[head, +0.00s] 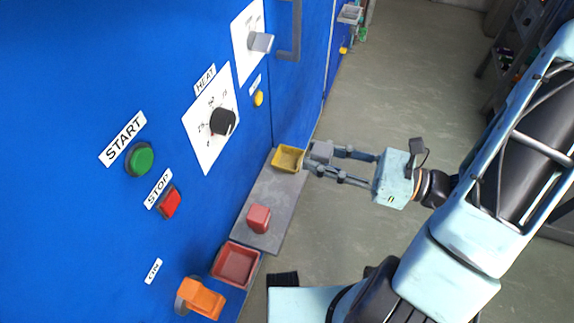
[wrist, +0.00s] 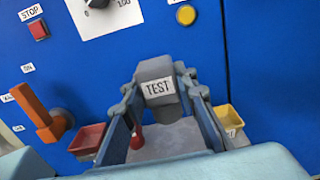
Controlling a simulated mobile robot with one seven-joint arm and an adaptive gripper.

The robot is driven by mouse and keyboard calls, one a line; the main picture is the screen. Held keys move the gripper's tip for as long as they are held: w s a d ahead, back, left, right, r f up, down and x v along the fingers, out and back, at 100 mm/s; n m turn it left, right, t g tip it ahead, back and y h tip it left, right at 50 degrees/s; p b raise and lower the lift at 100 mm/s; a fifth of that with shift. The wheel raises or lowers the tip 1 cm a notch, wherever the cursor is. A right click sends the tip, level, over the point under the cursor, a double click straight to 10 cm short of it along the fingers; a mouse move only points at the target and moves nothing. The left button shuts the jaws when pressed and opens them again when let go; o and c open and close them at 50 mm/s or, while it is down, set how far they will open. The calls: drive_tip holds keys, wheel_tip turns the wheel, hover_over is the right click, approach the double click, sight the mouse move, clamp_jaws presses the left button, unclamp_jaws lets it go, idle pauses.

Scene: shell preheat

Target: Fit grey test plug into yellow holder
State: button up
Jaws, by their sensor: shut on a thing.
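My gripper (head: 324,157) is shut on the grey test plug (head: 320,150). The plug is a grey block whose label reads TEST in the wrist view (wrist: 155,72), where it sits between the fingertips (wrist: 160,92). The yellow holder (head: 288,159) is a small open box at the far end of the grey shelf (head: 272,191). In the head view the plug is just right of the holder. In the wrist view the holder (wrist: 230,120) shows to the right of the right finger, apart from the plug. The holder's inside is only partly visible.
A red block (head: 258,219) stands on the shelf, with a red tray (head: 236,264) and an orange handle (head: 203,299) nearer. The blue panel (head: 70,80) rises behind, bearing a green button (head: 139,159), red button (head: 170,203) and black dial (head: 222,121). Right of the shelf is open floor.

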drive_tip(key=w+a+f+b, duration=0.1)
drive_tip(key=w+a+f, duration=0.1)
drive_tip(key=w+f, duration=0.1)
drive_tip(key=w+a+f+b, duration=0.2)
drive_tip(key=w+f, duration=0.1)
drive_tip(key=w, duration=0.1)
drive_tip(key=w+a+f+b, duration=0.1)
drive_tip(key=w+a+f, duration=0.1)
drive_tip(key=w+f, duration=0.1)
drive_tip(key=shift+w+b, duration=0.3)
drive_tip(key=shift+w, duration=0.35)
drive_tip(key=shift+w+a+f, duration=0.1)
drive_tip(key=shift+w+f, duration=0.05)
drive_tip(key=shift+f, duration=0.2)
drive_tip(key=shift+w+f+b, duration=0.15)
drive_tip(key=shift+f+b, duration=0.55)
drive_tip(key=shift+f, duration=0.9)
drive_tip(key=shift+f, duration=0.3)
drive_tip(key=o, duration=1.2)
